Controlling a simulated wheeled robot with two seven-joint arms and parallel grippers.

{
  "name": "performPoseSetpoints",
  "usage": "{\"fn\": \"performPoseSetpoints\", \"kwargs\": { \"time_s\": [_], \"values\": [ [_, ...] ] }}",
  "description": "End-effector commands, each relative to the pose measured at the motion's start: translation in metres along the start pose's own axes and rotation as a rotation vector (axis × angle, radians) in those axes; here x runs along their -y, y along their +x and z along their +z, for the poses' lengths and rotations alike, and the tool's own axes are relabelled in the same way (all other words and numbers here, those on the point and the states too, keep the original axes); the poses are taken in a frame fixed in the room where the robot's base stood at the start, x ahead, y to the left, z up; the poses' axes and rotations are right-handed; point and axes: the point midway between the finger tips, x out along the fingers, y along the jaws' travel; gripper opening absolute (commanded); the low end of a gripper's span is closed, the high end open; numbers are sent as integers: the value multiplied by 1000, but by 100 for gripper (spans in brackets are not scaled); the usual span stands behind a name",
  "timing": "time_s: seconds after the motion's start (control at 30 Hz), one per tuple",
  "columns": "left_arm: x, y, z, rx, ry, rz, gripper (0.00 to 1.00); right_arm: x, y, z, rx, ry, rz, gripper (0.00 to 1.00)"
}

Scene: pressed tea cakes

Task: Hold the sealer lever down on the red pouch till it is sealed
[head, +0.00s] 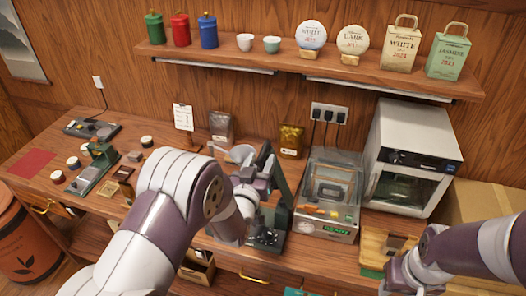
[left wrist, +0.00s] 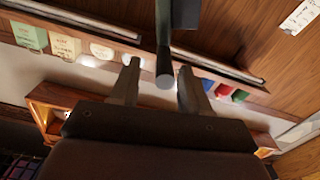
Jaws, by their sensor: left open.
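A dark green hand-lever device (head: 281,208) with a dark base stands on the bench at the middle, partly hidden behind my left arm. My left gripper (head: 262,172) is at its upper part. In the left wrist view the fingers of my left gripper (left wrist: 158,90) are open, with a dark bar ending in a round grey tip (left wrist: 164,65) between them. I cannot tell if they touch it. I cannot make out a red pouch in either view. My right gripper (head: 392,278) is low at the right, over or near a wooden board; its jaws are not clear.
A clear-lidded machine (head: 331,190) with a green display stands right of the lever device, then a white oven (head: 412,155). A silver pouch (head: 221,125) and a gold pouch (head: 291,140) stand behind. A shelf (head: 300,62) with canisters and bags runs above.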

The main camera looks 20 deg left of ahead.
Motion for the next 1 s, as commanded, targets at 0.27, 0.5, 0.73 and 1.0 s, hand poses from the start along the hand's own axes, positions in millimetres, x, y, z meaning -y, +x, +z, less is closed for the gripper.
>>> {"fn": "performPoseSetpoints", "kwargs": {
  "time_s": [0.27,0.5,0.73,1.0],
  "values": [
    [0,24,0,1,0,0,46,0,-9,-1,0,0,0,43],
    [0,25,1,1,0,0,46,0,-9,-1,0,0,0,43],
    [0,25,1,2,1,0,0,0,-9,-1,0,0,0,43],
    [8,25,4,1,-26,-4,0,0,-2,0,0,0,0,43]
  ]
}}
